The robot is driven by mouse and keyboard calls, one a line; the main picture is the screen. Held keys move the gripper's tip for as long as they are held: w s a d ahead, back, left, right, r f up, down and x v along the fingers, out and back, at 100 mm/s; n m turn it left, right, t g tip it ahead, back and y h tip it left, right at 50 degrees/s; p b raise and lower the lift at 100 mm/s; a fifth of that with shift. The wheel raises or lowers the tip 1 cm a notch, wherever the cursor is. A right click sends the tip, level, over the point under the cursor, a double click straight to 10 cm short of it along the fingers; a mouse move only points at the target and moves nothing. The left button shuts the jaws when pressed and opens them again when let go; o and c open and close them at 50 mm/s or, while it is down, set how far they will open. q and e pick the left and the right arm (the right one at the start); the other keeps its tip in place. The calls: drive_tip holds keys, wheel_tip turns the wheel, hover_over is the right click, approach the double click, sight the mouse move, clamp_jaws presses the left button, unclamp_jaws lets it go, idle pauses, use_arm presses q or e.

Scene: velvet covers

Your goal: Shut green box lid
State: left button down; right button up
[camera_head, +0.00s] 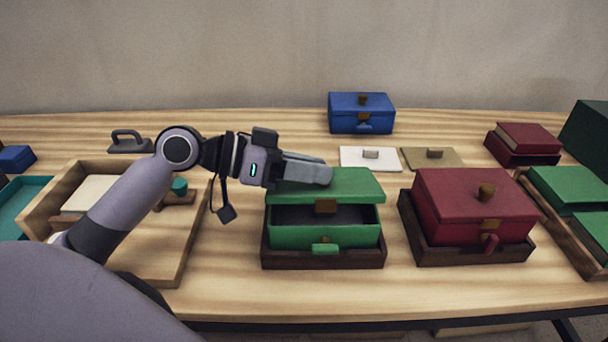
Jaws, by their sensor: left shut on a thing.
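The green box (285,235) stands on a dark brown base in the middle of the table. Its green lid (350,187) is partly open, with a dark gap showing between the lid and the box's front wall. A brown clasp (325,206) hangs at the lid's front edge, and a green tab (325,249) is on the front below. My left gripper (322,175) reaches in from the left and is shut at the lid's top left part. Its fingertips hide what they grip, most likely the lid's knob. My right gripper is not in view.
A red box (465,205) on a dark base stands close on the right. A blue box (361,113), a white cover (370,164) and a tan cover (433,163) lie behind. A wooden tray (170,255) is on the left. The table front between is clear.

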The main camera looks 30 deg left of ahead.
sight(311, 189)
use_arm(q)
drive_tip(key=shift+s+d+f+m+t+b, duration=0.15)
drive_tip(key=shift+s+d+f+m+b, duration=0.1)
drive_tip(key=shift+f+m+b, duration=0.25)
drive_tip(key=shift+s+d+f+m+t+b, duration=0.15)
drive_tip(key=shift+s+f+m+b, duration=0.1)
drive_tip(key=shift+f+m+b, duration=0.2)
drive_tip(key=shift+s+f+b, duration=0.15)
drive_tip(key=shift+f+b, duration=0.1)
drive_tip(key=shift+b, duration=0.05)
drive_tip(key=shift+s+d+f, duration=0.15)
drive_tip(key=shift+f, duration=0.3)
drive_tip(key=c, duration=0.9)
unclamp_jaws()
drive_tip(key=shift+r, duration=0.2)
